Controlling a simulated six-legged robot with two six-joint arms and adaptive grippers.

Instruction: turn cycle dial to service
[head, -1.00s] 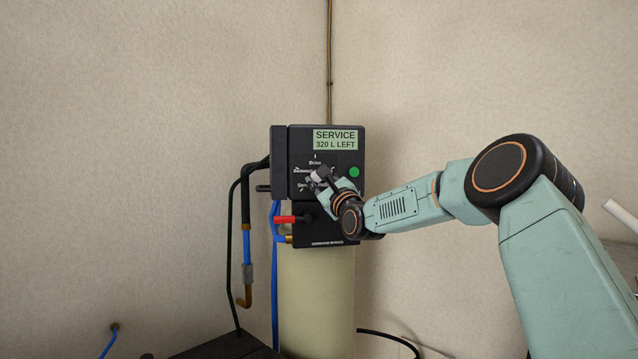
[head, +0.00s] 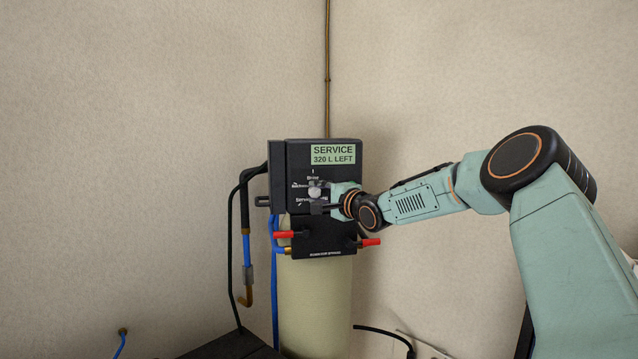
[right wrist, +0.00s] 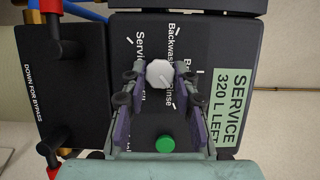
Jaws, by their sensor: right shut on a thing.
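The black control head (head: 290,160) carries a display (head: 333,155) reading "SERVICE 320 L LEFT". Its cycle dial is a pale faceted knob (head: 315,193), also in the right wrist view (right wrist: 160,73). Printed labels around it include Service, Backwash, Brine and Rinse; part of the lettering is covered. My right gripper (head: 322,196) comes in from the right and is shut on the dial, with one finger on each side in the right wrist view (right wrist: 161,80). I cannot tell which label the dial points to. My left gripper is not in view.
A bypass block (head: 325,240) with red-tipped handles (head: 285,234) (head: 370,242) sits just below the dial. A green button (right wrist: 165,144) lies close to my right fingers. A cream tank (head: 315,295) stands below, with blue and black hoses (head: 246,240) at left.

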